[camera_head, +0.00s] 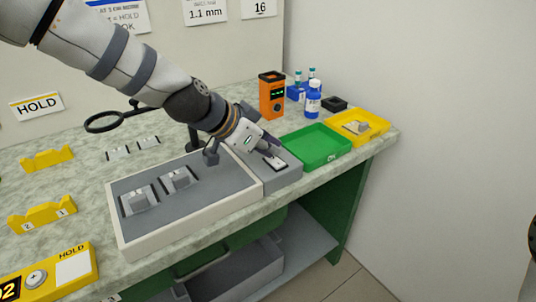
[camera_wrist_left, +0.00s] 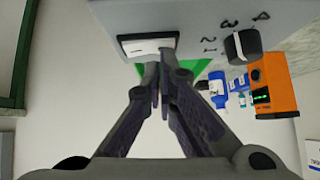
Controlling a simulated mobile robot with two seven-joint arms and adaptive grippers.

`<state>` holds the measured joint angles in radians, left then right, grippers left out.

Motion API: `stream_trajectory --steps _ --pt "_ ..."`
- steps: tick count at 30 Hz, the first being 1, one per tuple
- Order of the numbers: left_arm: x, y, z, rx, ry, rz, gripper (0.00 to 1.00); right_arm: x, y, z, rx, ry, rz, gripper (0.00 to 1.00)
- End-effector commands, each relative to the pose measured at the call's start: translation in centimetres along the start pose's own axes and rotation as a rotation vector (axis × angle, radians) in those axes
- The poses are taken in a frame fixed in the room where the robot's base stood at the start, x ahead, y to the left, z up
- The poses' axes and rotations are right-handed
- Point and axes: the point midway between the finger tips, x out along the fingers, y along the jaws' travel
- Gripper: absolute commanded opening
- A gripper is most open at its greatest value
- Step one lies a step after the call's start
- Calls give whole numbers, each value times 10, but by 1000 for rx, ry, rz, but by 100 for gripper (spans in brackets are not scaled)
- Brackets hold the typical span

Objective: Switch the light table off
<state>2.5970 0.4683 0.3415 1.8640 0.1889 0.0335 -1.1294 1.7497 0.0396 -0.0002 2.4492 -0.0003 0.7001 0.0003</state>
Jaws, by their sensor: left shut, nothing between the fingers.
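The light table (camera_head: 215,198) is a grey panel in a pale frame on the bench; its surface looks dull grey, with no clear glow. A grey control box (camera_head: 283,178) adjoins its right end. On the box is a white rocker switch (camera_head: 275,162) in a black surround; the switch also shows in the left wrist view (camera_wrist_left: 150,47). My left gripper (camera_head: 272,146) is shut and empty, its fingertips (camera_wrist_left: 160,72) right at the switch. I cannot tell if they touch it. My right gripper is not in view.
A black knob (camera_wrist_left: 243,46) is beside the switch. Two grey blocks (camera_head: 138,202) are on the panel. A green tray (camera_head: 318,158), a yellow tray (camera_head: 376,134), an orange device (camera_head: 272,97) and a blue bottle (camera_head: 313,103) stand to the right. A magnifier ring (camera_head: 103,122) is behind.

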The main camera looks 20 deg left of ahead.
Motion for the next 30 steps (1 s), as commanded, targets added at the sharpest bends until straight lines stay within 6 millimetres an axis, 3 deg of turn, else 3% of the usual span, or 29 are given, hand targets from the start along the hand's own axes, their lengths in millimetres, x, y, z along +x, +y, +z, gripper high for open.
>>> stream_trajectory --steps 1,30 --pt "12 -3 6 -14 -12 14 0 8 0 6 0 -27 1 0" --pt "-2 16 -4 -6 -3 8 0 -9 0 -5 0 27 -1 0"
